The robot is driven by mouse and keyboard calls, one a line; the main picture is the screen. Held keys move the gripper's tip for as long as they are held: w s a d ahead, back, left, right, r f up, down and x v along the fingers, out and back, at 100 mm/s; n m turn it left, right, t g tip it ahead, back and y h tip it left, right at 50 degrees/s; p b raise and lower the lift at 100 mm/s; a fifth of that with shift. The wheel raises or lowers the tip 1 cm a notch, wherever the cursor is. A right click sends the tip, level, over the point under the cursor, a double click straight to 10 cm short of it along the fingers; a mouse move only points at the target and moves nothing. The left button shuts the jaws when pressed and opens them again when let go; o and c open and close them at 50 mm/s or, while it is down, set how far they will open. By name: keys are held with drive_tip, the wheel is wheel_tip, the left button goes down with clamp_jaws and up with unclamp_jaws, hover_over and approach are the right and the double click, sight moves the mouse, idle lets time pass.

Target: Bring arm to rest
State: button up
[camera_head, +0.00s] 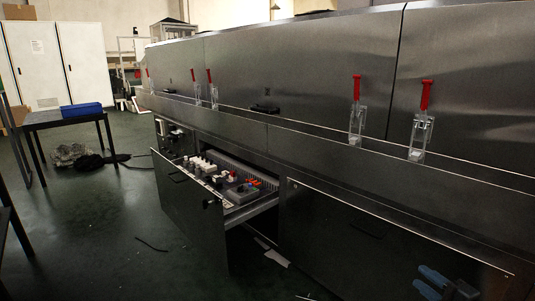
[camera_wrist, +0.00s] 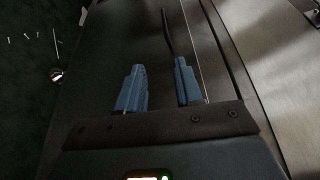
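My gripper (camera_head: 428,281) is at the bottom right of the head view, in front of the dryer's lower steel panel (camera_head: 380,230). Its two blue fingers also show in the wrist view (camera_wrist: 160,78), spread apart with nothing between the tips. A thin dark bar (camera_wrist: 167,32) on the panel lies beyond the fingers; I cannot tell how far it is from them. Most of my arm is out of view.
A drawer (camera_head: 186,195) of electrical parts stands pulled out at the left of the panel. Red-handled latches (camera_head: 426,95) line the steel dryer (camera_head: 300,60). A table (camera_head: 60,117) with a blue bin (camera_head: 82,110) stands left. Dark floor (camera_head: 100,220) between is mostly clear.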

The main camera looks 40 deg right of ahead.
drive_tip(key=a+f+n+g+y, duration=0.1)
drive_tip(key=a+f+n+g, duration=0.15)
drive_tip(key=a+f, duration=0.45)
drive_tip(key=a+f+n+g+y, duration=0.1)
drive_tip(key=a+f+n+g, duration=0.15)
drive_tip(key=a, duration=0.95)
drive_tip(key=s+a+r+n, duration=0.3)
drive_tip(key=s+a+n, duration=0.15)
drive_tip(key=a, duration=0.25)
drive_tip(key=s+a+r+n, duration=0.3)
drive_tip(key=s+a+n, duration=0.15)
drive_tip(key=a, duration=0.25)
drive_tip(key=s+a+r+n+t+y, duration=0.25)
drive_tip(key=a+r+n, duration=0.25)
drive_tip(key=r, duration=0.3)
drive_tip(key=s+a+r+n+t+y, duration=0.1)
drive_tip(key=s+a+r+n, duration=0.35)
drive_tip(key=r, duration=0.35)
wheel_tip(320, 180, up, 27)
drive_tip(key=p, duration=2.7)
drive_tip(key=shift+w+f, duration=0.2)
drive_tip(key=shift+w, duration=0.2)
drive_tip(key=shift+d, duration=0.15)
